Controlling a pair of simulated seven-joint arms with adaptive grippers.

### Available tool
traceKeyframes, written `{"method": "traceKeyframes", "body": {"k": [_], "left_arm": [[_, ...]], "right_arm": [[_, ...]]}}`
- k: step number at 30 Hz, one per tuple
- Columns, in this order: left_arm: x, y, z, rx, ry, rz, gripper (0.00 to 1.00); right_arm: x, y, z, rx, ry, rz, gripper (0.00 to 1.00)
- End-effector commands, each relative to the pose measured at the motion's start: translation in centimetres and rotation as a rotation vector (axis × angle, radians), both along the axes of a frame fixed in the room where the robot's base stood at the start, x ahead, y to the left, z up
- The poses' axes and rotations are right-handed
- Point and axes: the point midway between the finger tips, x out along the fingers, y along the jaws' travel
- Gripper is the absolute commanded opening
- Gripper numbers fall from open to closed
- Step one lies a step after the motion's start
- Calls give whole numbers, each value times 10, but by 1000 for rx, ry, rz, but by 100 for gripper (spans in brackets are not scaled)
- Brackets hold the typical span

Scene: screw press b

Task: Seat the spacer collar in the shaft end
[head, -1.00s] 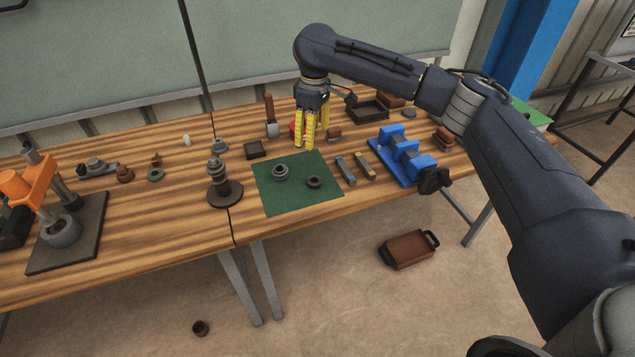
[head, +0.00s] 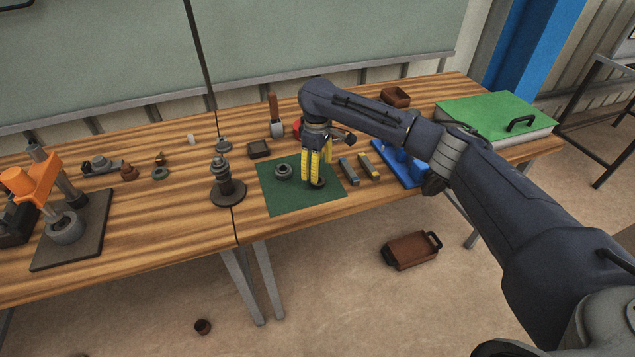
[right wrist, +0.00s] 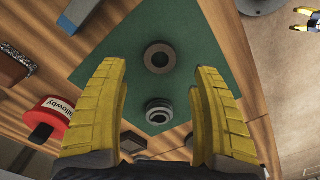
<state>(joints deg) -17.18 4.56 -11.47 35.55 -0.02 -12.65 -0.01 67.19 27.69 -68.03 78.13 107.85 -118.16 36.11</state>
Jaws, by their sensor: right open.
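Two ring parts lie on the green mat (head: 300,200). One is a flat dark ring (right wrist: 159,57). The other is a lighter, stepped ring (head: 283,171), which also shows in the right wrist view (right wrist: 159,111). I cannot tell for sure which is the spacer collar. A dark upright stepped shaft (head: 222,172) on a round base stands left of the mat and may be the shaft end. My right gripper (head: 318,184) is open and empty, pointing down over the flat ring and partly hiding it in the head view.
Two bars (head: 348,171) and a blue fixture (head: 398,163), partly hidden by my arm, lie right of the mat. A red can (right wrist: 47,119) stands behind. A small dark tray (head: 259,149) and an orange press (head: 32,187) stand farther left.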

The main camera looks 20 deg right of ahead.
Motion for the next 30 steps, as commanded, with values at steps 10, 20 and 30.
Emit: {"method": "traceKeyframes", "body": {"k": [10, 20, 30], "left_arm": [[0, -1, 0, -1, -1, 0, 66], [0, -1, 0, -1, -1, 1, 66], [0, -1, 0, -1, -1, 1, 66]], "right_arm": [[0, 2, -29, 0, 4, 0, 66], [1, 1, -53, 1, 1, -1, 66], [1, 2, -54, 0, 0, 0, 57]]}}
